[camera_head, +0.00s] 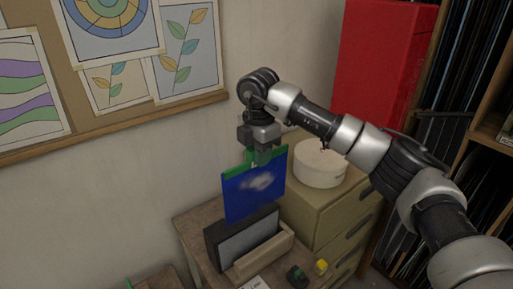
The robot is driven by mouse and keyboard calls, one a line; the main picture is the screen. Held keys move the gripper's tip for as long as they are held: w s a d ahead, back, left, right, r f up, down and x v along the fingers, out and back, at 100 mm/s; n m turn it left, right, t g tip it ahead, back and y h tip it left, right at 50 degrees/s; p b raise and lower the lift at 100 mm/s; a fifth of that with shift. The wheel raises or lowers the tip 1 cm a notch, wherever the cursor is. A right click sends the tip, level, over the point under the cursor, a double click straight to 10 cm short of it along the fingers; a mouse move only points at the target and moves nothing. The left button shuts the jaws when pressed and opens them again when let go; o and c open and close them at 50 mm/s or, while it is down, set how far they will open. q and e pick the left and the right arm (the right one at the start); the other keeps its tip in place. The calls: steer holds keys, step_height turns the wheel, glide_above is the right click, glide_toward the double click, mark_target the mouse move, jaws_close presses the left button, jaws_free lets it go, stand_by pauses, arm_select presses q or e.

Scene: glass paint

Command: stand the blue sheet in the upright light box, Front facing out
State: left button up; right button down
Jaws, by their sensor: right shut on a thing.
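The blue sheet (254,193) hangs upright from my right gripper (263,157), with a green strip along its top edge and a pale smudge on the side I see. My right gripper is shut on its top edge. The upright light box (216,252) stands on the wooden table just below the sheet, with a dark frame, a grey panel and a wooden ledge in front. The sheet's lower edge appears above the box; whether they touch, I cannot tell. My left gripper is not in view.
A round white container (319,166) sits on the drawer cabinet (318,208) to the right. A small dark green item (297,277) and a yellow one (321,267) lie in front of the box. A tall red case (382,65) stands behind. Pictures hang on the left wall.

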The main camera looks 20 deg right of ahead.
mark_target(257, 191)
steer(key=f, duration=0.1)
steer(key=f+b, duration=0.1)
steer(key=f, duration=0.1)
steer(key=shift+w, duration=0.35)
steer(key=f+b, duration=0.1)
steer(key=f, duration=0.2)
steer(key=f+b, duration=0.1)
steer(key=shift+w+f+b, duration=0.25)
steer(key=shift+f+b, duration=0.05)
steer(key=shift+f, duration=0.05)
step_height(257, 191, down, 5)
steer(key=b, duration=0.3)
steer(key=shift+f, duration=0.15)
arm_select(q)
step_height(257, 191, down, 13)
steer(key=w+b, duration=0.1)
steer(key=b, duration=0.4)
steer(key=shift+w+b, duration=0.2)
steer(key=shift+b, duration=0.15)
arm_select(e)
steer(key=shift+f, duration=4.5)
arm_select(q)
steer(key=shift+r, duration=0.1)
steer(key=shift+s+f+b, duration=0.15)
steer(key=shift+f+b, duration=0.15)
steer(key=shift+b, duration=0.05)
arm_select(e)
steer(key=shift+w+a+f, duration=0.1)
steer(key=shift+w+f, duration=0.05)
steer(key=shift+f, duration=0.1)
